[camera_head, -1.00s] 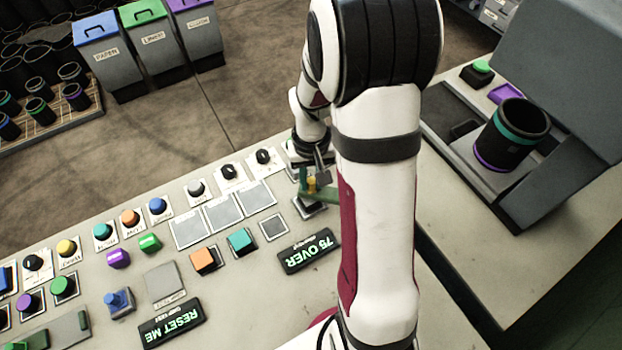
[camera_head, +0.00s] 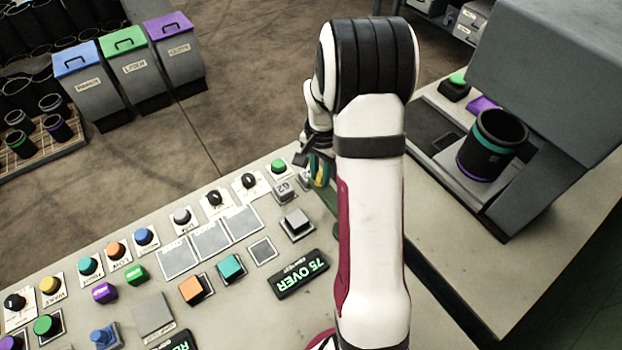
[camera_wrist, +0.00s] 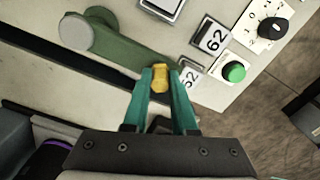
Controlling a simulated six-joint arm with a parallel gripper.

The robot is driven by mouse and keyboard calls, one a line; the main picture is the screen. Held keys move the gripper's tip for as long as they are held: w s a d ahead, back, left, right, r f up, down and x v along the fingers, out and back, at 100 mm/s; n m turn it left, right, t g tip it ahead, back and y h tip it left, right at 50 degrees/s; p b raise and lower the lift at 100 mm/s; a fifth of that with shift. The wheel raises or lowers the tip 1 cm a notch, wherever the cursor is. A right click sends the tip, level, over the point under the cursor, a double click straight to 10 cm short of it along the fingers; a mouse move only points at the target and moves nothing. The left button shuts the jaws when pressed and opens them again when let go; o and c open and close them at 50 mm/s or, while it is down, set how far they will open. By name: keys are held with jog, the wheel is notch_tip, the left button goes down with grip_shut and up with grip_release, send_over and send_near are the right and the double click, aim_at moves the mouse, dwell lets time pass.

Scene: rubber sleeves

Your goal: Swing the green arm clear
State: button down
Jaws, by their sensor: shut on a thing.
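The green arm (camera_wrist: 128,48) is a flat bar on a round grey pivot (camera_wrist: 85,30) in the wrist view. A yellow knob (camera_wrist: 160,77) stands at its free end. My gripper (camera_wrist: 161,75) has its two teal fingers closed on either side of this knob. In the head view, part of the green arm (camera_head: 328,198) shows beside my forearm, which hides the rest. My gripper (camera_head: 319,170) is at the panel's far right corner there. A grey square button (camera_head: 297,223) lies uncovered left of the green arm.
A tile marked 62 (camera_wrist: 213,39) and a green button (camera_wrist: 233,72) sit near the knob. Several coloured buttons fill the panel to the left. A display reading 75 OVER (camera_head: 300,275) lies nearer. A separate bench with a black cup (camera_head: 492,145) stands to the right.

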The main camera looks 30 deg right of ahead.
jog(key=shift+s+d+m, duration=0.2)
jog(key=shift+d+m, duration=0.75)
jog(key=shift+m, duration=0.1)
jog(key=shift+s+d+m, duration=0.15)
jog(key=shift+d+m, duration=0.8)
jog(key=shift+m, duration=0.1)
jog(key=shift+d, duration=0.1)
jog(key=c, duration=0.7)
grip_release()
notch_tip(320, 180, up, 16)
jog(key=shift+f, duration=0.1)
